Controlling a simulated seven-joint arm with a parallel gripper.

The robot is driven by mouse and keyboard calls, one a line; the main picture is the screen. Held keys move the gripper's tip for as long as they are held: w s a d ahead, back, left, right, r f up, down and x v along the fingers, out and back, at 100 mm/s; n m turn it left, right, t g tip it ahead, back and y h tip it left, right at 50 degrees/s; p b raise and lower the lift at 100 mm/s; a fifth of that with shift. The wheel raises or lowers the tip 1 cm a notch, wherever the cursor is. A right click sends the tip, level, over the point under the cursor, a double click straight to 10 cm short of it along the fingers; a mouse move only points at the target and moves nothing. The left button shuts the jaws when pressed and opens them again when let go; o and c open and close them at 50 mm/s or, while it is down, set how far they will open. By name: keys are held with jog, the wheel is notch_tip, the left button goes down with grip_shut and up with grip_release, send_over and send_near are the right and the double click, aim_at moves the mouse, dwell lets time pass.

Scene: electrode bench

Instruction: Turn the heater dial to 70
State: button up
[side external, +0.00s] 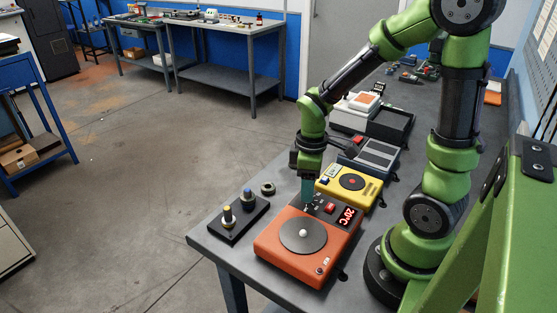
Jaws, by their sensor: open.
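The orange heater (275,252) sits near the front corner of the dark bench, with a round grey plate (318,241) on top. Its display (346,215) reads 20°C in red, with a red switch (330,208) beside it. My gripper (308,204) points down at the back left of the heater's dark panel. The jaws are open, but the fingertips are small in the picture. The dial is not clearly seen; it may be hidden by the gripper. I cannot tell whether the fingers touch anything.
A yellow device (364,200) with a dark disc stands just behind the heater. A grey device (375,152) and a black tray (402,127) stand farther back.

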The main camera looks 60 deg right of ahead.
notch_tip(320, 180, up, 15)
dwell(0.5)
jog(key=s+a+r+m+t+y, duration=0.2)
jog(key=s+a+m+t, duration=0.1)
jog(key=a+m+t, duration=0.4)
jog(key=shift+a+m, duration=0.4)
jog(key=shift+m, duration=0.5)
